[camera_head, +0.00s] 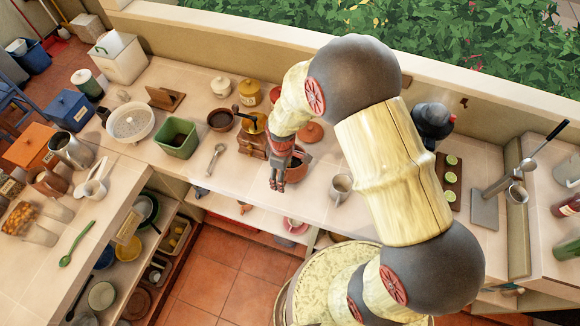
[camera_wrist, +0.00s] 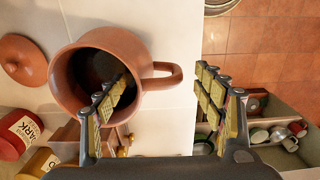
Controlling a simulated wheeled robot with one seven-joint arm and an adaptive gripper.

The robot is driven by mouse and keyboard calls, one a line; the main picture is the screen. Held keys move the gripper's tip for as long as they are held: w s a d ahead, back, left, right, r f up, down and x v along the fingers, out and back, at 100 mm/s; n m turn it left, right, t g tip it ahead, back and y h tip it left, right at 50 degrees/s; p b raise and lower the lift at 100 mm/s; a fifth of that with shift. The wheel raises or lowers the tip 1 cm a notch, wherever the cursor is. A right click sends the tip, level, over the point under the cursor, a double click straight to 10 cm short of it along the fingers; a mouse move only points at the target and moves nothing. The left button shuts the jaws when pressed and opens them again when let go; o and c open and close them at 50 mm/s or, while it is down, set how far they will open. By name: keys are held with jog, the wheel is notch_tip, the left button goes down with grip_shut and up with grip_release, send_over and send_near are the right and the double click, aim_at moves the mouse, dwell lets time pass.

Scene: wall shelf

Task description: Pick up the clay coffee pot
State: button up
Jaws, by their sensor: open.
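The clay coffee pot (camera_wrist: 68,84) is a round terracotta pot with a dark inside and a looped handle (camera_wrist: 172,76) pointing right in the wrist view. In the head view the pot (camera_head: 299,168) stands near the counter's front edge, partly hidden by my gripper (camera_head: 278,184). My gripper is open and empty. In the wrist view its left finger overlaps the pot's mouth and its right finger is beyond the handle, so the handle lies between the fingers. I cannot tell whether a finger touches the pot.
A terracotta lid (camera_wrist: 22,60) lies on the counter beside the pot. A red jar (camera_wrist: 18,134) and a yellow jar (camera_wrist: 38,163) stand close by. Open shelves lie below the counter.

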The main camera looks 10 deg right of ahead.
jog(key=shift+c, duration=0.7)
grip_shut()
dwell(0.3)
jog(key=shift+w+r, duration=0.1)
